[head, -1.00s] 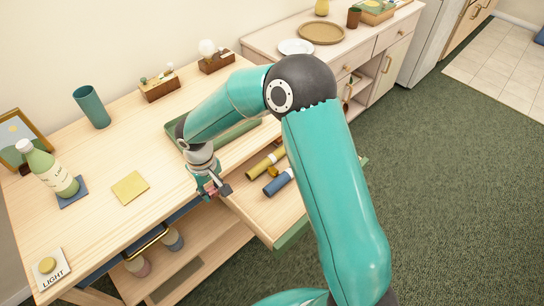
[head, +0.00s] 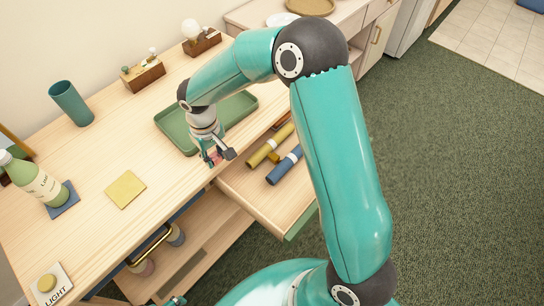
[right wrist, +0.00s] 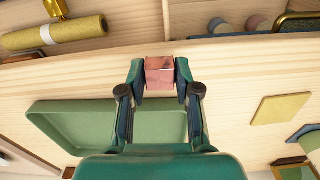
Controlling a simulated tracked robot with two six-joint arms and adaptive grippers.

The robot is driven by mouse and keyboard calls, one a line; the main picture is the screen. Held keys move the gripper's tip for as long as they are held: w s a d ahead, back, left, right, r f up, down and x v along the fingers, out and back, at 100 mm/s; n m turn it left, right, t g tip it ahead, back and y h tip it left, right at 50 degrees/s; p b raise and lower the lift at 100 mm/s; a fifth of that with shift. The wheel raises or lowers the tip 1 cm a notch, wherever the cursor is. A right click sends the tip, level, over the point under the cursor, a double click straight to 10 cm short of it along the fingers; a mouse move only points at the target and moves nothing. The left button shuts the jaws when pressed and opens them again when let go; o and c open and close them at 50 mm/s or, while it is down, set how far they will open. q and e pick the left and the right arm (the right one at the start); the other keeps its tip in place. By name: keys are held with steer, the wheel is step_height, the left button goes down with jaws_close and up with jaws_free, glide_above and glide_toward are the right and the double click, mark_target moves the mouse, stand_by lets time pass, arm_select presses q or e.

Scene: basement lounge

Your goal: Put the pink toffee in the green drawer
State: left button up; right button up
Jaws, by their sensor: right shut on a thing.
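The pink toffee (right wrist: 160,74) is a small pink block in the right wrist view, held between the two fingertips of my right gripper (right wrist: 160,71). In the head view my right gripper (head: 217,158) points down near the desk's front edge, left of the open drawer; only a bit of pink shows there. The drawer (head: 254,196) is pulled out, with a green front (head: 302,221) partly behind my right arm. A yellow roll (head: 269,146) and a blue roll (head: 284,166) lie inside it.
A green tray (head: 242,107) lies on the desk behind my right gripper. A yellow note (head: 125,189), a bottle (head: 38,184), a teal cup (head: 71,103) and a light switch (head: 48,284) are on the desk. Lower left is a brass handle (head: 150,246). The drawer's front part looks clear.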

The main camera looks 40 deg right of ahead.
arm_select(q)
steer(key=o, duration=0.3)
step_height(320, 180, down, 7)
steer(key=b, duration=0.6)
steer(key=shift+f, duration=0.2)
arm_select(e)
steer(key=s+d+r, duration=0.2)
steer(key=d, duration=0.5)
step_height(320, 180, up, 2)
steer(key=b, duration=0.4)
glide_above(261, 174)
arm_select(q)
step_height(261, 174, down, 5)
steer(key=shift+b, duration=0.65)
arm_select(e)
steer(key=shift+n, duration=0.4)
step_height(261, 174, down, 19)
steer(key=shift+r, duration=0.1)
arm_select(q)
steer(key=shift+f, duration=0.15)
arm_select(e)
steer(key=o, duration=0.9)
